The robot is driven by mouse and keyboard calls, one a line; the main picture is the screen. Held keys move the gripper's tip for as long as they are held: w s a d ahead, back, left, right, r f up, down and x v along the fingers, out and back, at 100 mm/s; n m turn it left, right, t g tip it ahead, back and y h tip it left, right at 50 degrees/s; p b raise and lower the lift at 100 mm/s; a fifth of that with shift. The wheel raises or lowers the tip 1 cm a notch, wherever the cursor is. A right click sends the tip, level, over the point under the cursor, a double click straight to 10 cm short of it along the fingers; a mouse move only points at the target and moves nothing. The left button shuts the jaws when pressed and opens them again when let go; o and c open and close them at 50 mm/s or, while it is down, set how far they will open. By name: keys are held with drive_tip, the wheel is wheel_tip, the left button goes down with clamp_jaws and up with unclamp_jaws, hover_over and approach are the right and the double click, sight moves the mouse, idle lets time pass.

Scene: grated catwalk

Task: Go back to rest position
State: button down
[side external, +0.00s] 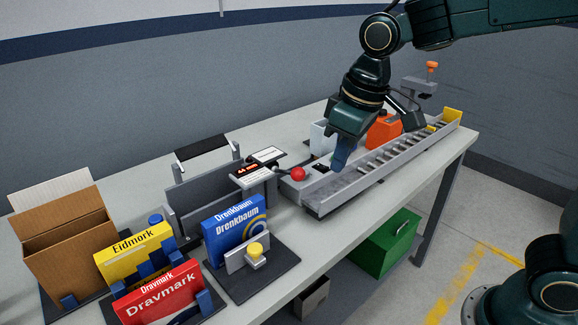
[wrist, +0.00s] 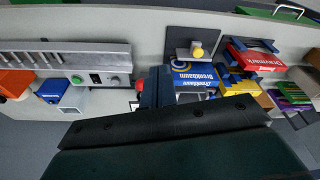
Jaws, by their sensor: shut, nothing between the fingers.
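A red button (side external: 298,174) and control box stand left of my gripper. An orange container (side external: 383,131) is behind the conveyor. Blue (side external: 234,228), yellow (side external: 135,252) and red (side external: 158,292) boxes stand in holders beside an open cardboard box (side external: 68,240). A green bin (side external: 388,243) sits below the table.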

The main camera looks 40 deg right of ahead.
drive_tip(key=s+d+m+t, duration=0.1)
drive_tip(key=s+d, duration=0.3)
drive_tip(key=s, duration=0.4)
drive_tip(key=s+d+m+t, duration=0.2)
drive_tip(key=s+d, duration=0.3)
drive_tip(key=s, duration=0.3)
drive_tip(key=shift+s+d+r+h, duration=0.2)
drive_tip(key=shift+s+r+h, duration=0.05)
drive_tip(key=shift+r+h, duration=0.05)
